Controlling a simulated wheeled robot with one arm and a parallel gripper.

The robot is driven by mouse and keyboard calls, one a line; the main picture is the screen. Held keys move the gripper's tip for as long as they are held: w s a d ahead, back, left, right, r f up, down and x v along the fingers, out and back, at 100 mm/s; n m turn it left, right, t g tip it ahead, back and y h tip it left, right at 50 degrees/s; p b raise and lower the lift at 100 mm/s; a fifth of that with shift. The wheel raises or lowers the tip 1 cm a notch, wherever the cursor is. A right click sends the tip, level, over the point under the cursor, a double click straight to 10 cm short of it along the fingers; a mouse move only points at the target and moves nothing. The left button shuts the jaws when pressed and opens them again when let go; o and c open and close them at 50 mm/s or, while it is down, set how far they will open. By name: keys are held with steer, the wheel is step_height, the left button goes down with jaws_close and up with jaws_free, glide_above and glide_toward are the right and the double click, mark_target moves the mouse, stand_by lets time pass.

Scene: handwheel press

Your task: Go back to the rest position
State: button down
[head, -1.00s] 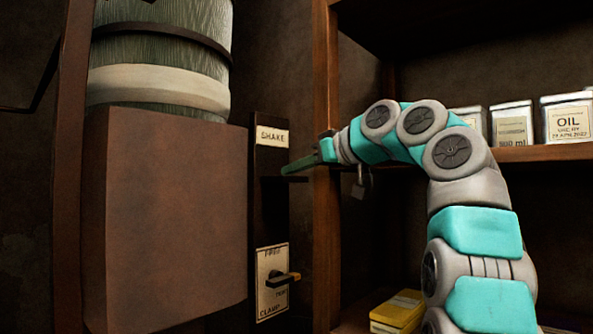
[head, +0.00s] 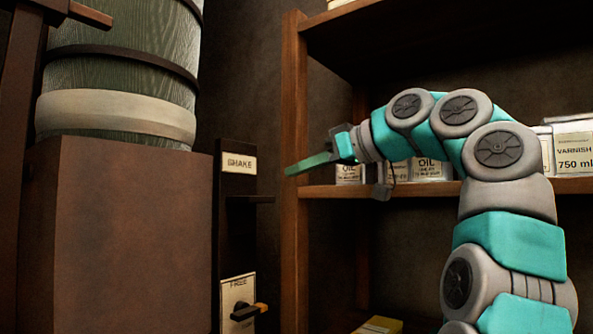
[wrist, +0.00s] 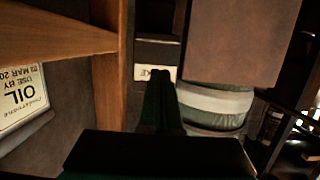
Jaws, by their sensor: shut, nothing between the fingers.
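My gripper (head: 289,171) is at the end of my teal and grey arm, pointing left in the head view. Its green fingers are shut with nothing between them, in front of the shelf's upright post. In the wrist view my gripper (wrist: 158,84) points toward the SHAKE label (wrist: 155,73). In the head view the SHAKE label (head: 239,163) is on a dark panel, with a gap between it and the fingertips. A dark lever (head: 250,199) sticks out below that label.
A brown box (head: 115,240) with a green banded barrel (head: 120,85) above it stands at left. A plate marked FREE (head: 238,290) carries a small knob. A wooden shelf (head: 440,189) holds several labelled tins behind my arm. A yellow box (head: 378,325) sits low down.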

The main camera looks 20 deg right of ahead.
stand_by(0.6)
steer(key=s+a+f+m+g+h, duration=0.25)
steer(key=a+f+g, duration=0.2)
steer(key=f, duration=0.95)
steer(key=s+a+f+m+g+h, duration=0.1)
steer(key=s+a+f+m+g, duration=0.15)
steer(key=a+f, duration=0.75)
steer(key=s+d+f+g+h, duration=0.1)
steer(key=s+d+f+g, duration=0.1)
steer(key=s+f, duration=0.7)
steer(key=s+d+f+m+g+h, duration=0.1)
steer(key=s+d+f, duration=0.3)
steer(key=s+f, duration=0.6)
steer(key=s+d+f+m+g+h, duration=0.1)
steer(key=s+d+f+g+h, duration=0.2)
steer(key=s+f, duration=0.7)
step_height(320, 180, down, 6)
steer(key=shift+d+f+g, duration=0.1)
steer(key=shift+d+g, duration=0.4)
steer(key=shift+w+h, duration=0.1)
steer(key=shift+h, duration=0.15)
